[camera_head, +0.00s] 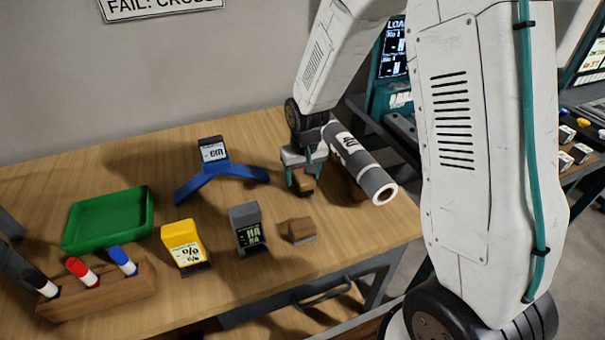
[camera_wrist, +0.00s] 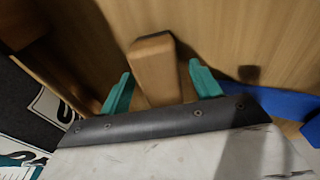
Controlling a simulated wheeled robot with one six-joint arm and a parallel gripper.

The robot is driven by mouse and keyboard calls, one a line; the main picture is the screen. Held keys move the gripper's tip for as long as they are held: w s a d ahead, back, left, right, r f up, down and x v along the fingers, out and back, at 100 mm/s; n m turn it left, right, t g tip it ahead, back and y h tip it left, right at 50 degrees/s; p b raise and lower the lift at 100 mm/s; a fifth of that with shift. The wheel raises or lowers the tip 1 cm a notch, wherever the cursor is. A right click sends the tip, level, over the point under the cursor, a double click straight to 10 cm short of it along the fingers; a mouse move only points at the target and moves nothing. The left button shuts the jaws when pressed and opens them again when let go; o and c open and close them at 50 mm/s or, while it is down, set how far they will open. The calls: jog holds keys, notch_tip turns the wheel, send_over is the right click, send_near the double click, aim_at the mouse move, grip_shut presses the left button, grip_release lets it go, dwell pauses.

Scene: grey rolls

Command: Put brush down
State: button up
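My gripper (camera_head: 303,172), with teal fingers, is over the right part of the wooden table. It is shut on a brown wooden block, which I take to be the brush (camera_head: 303,184). In the wrist view the brush (camera_wrist: 155,70) is a plain wooden bar between the two fingers (camera_wrist: 160,85). Its lower end is close to the tabletop; I cannot tell whether it touches. A similar small wooden block with a grey underside (camera_head: 298,229) lies on the table in front of the gripper.
A grey roll with a white label (camera_head: 362,165) is just right of the gripper. A blue stand (camera_head: 217,177) is to its left.

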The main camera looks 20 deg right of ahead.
aim_at(307, 176)
jog(key=shift+r, duration=0.1)
jog(key=r, duration=0.6)
jog(key=shift+s+d+r, duration=0.1)
jog(key=shift+s+d, duration=0.2)
jog(key=shift+d, duration=0.05)
jog(key=shift+s+r, duration=0.15)
jog(key=shift+r, duration=0.4)
jog(key=shift+s+r, duration=0.15)
jog(key=shift+r, duration=0.35)
jog(key=s+r, duration=0.5)
jog(key=s, duration=0.4)
jog(key=s+d+r, duration=0.1)
jog(key=s+r, duration=0.5)
jog(key=s, duration=0.4)
jog(key=s+d+r, duration=0.1)
jog(key=s+r, duration=0.4)
jog(key=s, duration=0.5)
jog(key=shift+d+r, duration=0.2)
jog(key=shift+o, duration=0.5)
jog(key=shift+w, duration=0.1)
